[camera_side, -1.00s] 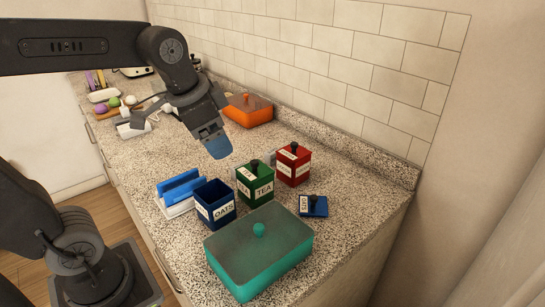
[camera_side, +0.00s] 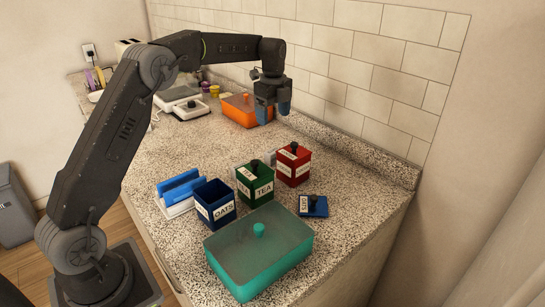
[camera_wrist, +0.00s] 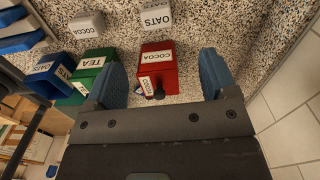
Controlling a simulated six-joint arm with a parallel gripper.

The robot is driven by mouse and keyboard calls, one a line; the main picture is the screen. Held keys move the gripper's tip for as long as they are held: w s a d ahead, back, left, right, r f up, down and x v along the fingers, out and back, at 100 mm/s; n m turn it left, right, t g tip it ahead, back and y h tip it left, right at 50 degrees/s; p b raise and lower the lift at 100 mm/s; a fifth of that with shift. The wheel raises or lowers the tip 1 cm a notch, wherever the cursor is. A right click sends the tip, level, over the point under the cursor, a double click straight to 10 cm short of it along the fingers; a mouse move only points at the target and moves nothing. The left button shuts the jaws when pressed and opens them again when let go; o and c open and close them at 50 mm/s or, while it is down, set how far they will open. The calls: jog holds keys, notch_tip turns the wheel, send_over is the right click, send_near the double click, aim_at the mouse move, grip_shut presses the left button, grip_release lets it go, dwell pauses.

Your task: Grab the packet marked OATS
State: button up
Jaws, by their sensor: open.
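A pale grey packet marked OATS (camera_wrist: 156,17) lies on the counter at the top middle of the wrist view, its label upside down. It sits beyond the red COCOA canister there. My gripper (camera_side: 273,112) is open and empty above the counter, near the wall and behind the canisters. In the wrist view the blue fingers of my gripper (camera_wrist: 161,72) stand wide apart, either side of the red canister in the picture.
A blue OATS canister (camera_side: 214,204), without a lid, a green TEA canister (camera_side: 255,185) and a red COCOA canister (camera_side: 293,166) stand in a row. A blue lid (camera_side: 313,206), teal box (camera_side: 260,256), blue-white rack (camera_side: 179,193) and orange box (camera_side: 247,111) stand around them.

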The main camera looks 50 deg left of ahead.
aim_at(271, 150)
notch_tip(271, 150, down, 8)
jog(key=shift+r, duration=0.1)
jog(key=shift+s+a+f, duration=0.1)
jog(key=shift+s+f, duration=0.05)
jog(key=shift+f, duration=1.2)
jog(key=shift+s+f, duration=0.15)
jog(key=shift+f, duration=1.2)
jog(key=shift+c, duration=0.2)
jog(key=c, duration=1)
jog(key=shift+o, duration=0.2)
jog(key=shift+r, duration=0.15)
